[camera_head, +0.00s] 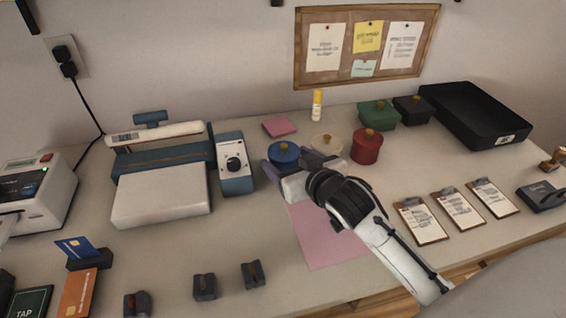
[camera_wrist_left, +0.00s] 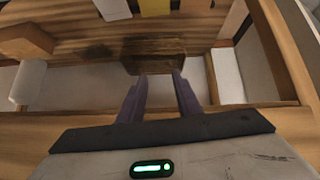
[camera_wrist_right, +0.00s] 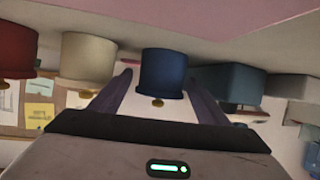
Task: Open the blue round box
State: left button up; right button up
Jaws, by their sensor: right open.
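The blue round box (camera_head: 284,153) stands on the table with its blue lid and yellow knob on. My right gripper (camera_head: 288,166) is open in front of it and hides its lower part. In the right wrist view, which looks upside down, the blue box (camera_wrist_right: 163,72) shows between the two spread fingers (camera_wrist_right: 163,90), with its knob pointing down in the picture. I cannot tell if the fingers touch it. My left gripper (camera_wrist_left: 159,80) shows only in its own wrist view, with its fingers apart and nothing clearly held, near a wooden compartment.
A cream round box (camera_head: 326,144) and a red round box (camera_head: 366,147) stand right of the blue one. A blue-and-white device (camera_head: 234,164) stands to its left. A pink sheet (camera_head: 325,235) lies in front. Clipboards (camera_head: 420,221) lie further right.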

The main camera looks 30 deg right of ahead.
aim_at(278, 152)
jog(key=x, duration=0.4)
jog(key=shift+w+a, duration=0.1)
jog(key=shift+w, duration=0.5)
jog(key=shift+w+f, duration=0.1)
jog(key=c, duration=0.8)
pick_arm(q)
jog(key=shift+w+d+r, duration=0.1)
jog(key=shift+w+r, duration=0.15)
jog(key=shift+w, duration=0.35)
jog(key=shift+s, duration=0.1)
